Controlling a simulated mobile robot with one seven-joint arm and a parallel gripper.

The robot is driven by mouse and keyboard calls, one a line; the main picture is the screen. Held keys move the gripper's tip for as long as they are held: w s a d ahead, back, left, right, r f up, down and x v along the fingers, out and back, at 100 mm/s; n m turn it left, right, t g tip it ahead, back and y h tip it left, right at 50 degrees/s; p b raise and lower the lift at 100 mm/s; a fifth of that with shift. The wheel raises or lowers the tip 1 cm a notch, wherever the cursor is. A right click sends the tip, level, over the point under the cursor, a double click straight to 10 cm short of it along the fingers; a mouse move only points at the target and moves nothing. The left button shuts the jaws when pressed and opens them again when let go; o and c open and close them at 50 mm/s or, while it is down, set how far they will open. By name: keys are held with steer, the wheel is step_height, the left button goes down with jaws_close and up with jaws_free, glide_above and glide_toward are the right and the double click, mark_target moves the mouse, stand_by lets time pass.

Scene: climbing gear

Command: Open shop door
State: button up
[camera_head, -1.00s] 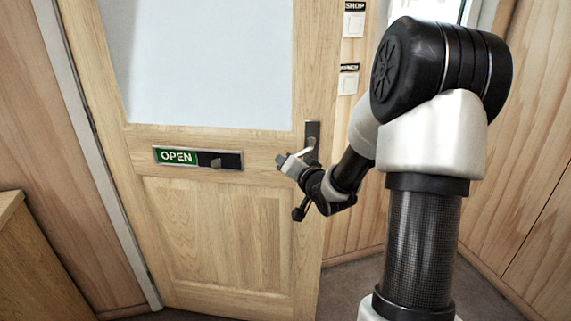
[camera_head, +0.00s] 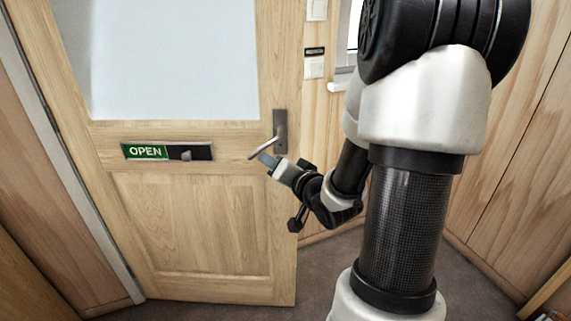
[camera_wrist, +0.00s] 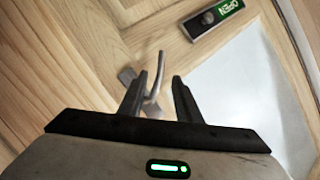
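The wooden shop door (camera_head: 200,225) has a large pale glass pane. Its right edge stands out in front of the wall behind, so it looks ajar toward me. The metal door handle (camera_head: 280,125) has its lever slanting down to the left. My gripper (camera_head: 266,161) is at the lever's lower end. In the wrist view, my gripper (camera_wrist: 160,92) has its two fingers apart, and the handle's lever (camera_wrist: 157,72) shows between and beyond them. Whether the fingers touch the lever cannot be told.
A green OPEN sign slider (camera_head: 166,151) is on the door left of the handle. A switch (camera_head: 314,67) is on the wall right of the door. Wood-panelled walls stand on both sides. Grey floor (camera_head: 325,270) is clear between the door and my arm.

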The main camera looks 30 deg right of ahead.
steer(key=b+v, duration=0.6)
steer(key=b, duration=0.4)
steer(key=shift+s, duration=0.25)
